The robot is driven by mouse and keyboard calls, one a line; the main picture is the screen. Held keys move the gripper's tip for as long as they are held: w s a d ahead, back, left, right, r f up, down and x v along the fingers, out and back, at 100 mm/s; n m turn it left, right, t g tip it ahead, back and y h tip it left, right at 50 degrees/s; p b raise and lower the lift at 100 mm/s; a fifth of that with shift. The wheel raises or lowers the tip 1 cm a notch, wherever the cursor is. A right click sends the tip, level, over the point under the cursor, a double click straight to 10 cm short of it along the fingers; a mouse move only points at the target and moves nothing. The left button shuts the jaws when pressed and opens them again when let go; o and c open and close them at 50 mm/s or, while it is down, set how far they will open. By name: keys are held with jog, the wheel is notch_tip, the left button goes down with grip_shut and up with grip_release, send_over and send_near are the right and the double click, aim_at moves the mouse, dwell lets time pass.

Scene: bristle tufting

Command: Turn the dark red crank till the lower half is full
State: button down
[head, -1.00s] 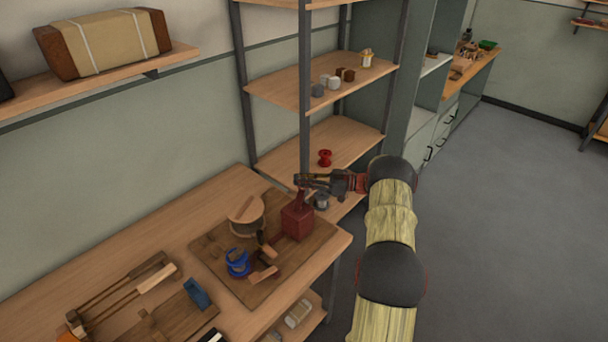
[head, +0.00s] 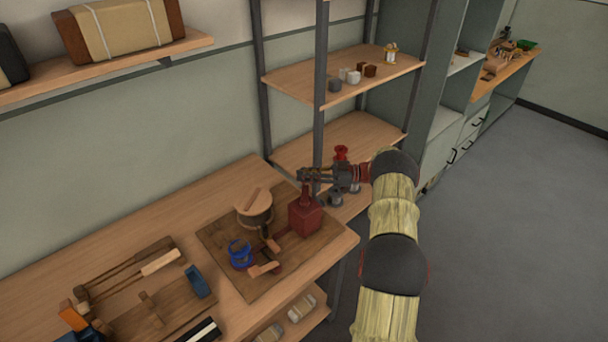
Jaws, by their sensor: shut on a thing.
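A dark red box-shaped body (head: 306,217) stands upright on a brown board near the right end of the workbench. A narrower dark red part (head: 305,193) rises from its top. My gripper (head: 304,176) reaches in from the right, just above this part. Its fingers are shut on what appears to be the crank's handle, which they mostly hide. I cannot see how full the lower half is.
The board (head: 223,247) also holds a round wooden-lidded pot (head: 254,208), a blue ring-like item (head: 240,255) and small wooden pieces. A shelf rack (head: 321,100) stands close behind my gripper. Tools lie at the bench's left.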

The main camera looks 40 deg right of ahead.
jog(key=shift+w+d+r, duration=0.1)
jog(key=shift+r, duration=0.15)
jog(key=c, duration=2.2)
grip_release()
jog(key=o, duration=0.5)
jog(key=shift+f, duration=0.2)
jog(key=v, duration=1.2)
